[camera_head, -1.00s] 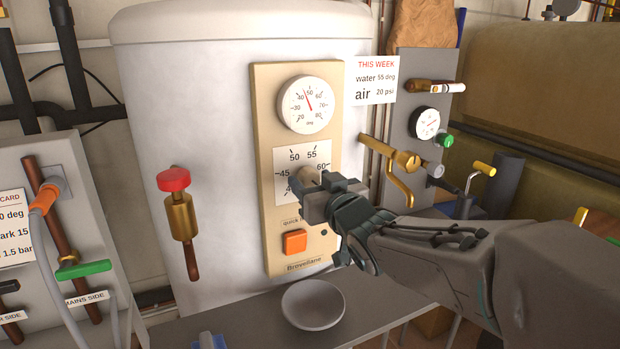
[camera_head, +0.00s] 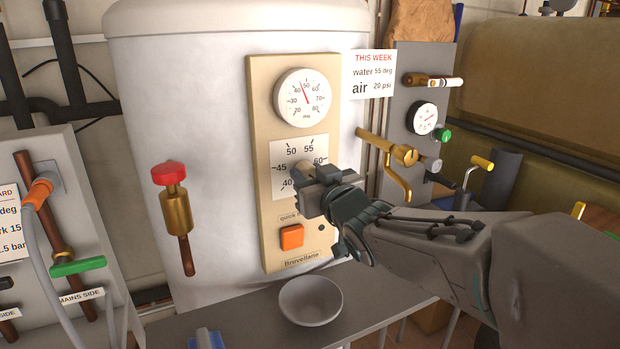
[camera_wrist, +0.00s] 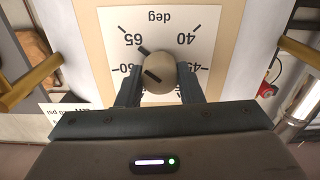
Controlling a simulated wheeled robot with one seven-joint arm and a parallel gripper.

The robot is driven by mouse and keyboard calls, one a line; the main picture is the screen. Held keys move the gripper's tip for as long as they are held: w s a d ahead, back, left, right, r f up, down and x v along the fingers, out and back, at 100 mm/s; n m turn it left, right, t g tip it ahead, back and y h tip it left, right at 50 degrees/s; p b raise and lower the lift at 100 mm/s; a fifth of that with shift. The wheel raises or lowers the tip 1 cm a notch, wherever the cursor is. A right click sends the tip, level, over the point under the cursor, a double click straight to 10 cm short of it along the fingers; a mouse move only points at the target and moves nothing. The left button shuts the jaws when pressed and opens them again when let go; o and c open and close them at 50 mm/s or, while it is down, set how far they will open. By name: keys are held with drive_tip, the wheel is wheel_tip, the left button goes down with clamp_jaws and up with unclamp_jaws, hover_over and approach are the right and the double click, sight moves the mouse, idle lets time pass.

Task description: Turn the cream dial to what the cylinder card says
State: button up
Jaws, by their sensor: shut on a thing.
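The cream dial (camera_wrist: 160,73) is a round knob on a white scale plate (camera_head: 279,158) marked 40 to 65 deg. My gripper (camera_wrist: 160,90) is shut on it, one finger on each side. In the head view my gripper (camera_head: 312,180) hides most of the dial. A card (camera_head: 373,75) by the cylinder (camera_head: 190,110) reads "THIS WEEK, water 55 deg, air 20 psi". Another card (camera_head: 8,225), at the left edge, is cut off.
A thermometer gauge (camera_head: 301,97) sits above the dial and an orange button (camera_head: 292,237) below it. A red-topped valve (camera_head: 175,215) stands left, a brass lever (camera_head: 395,160) right. A bowl (camera_head: 310,300) rests on the shelf below.

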drive_tip(key=n+b, duration=0.4)
drive_tip(key=n, duration=0.1)
drive_tip(key=shift+f, duration=0.2)
drive_tip(key=n+b, duration=0.3)
drive_tip(key=n, duration=0.2)
drive_tip(key=shift+b, duration=0.35)
drive_tip(key=n+b, duration=0.2)
drive_tip(key=n, duration=0.3)
drive_tip(key=shift+n, duration=0.4)
drive_tip(key=shift+r+n+b, duration=0.1)
drive_tip(key=shift+n+b, duration=0.95)
drive_tip(key=shift+n, duration=1.25)
drive_tip(key=o, duration=1)
drive_tip(key=shift+c, duration=0.2)
drive_tip(key=shift+s, duration=0.1)
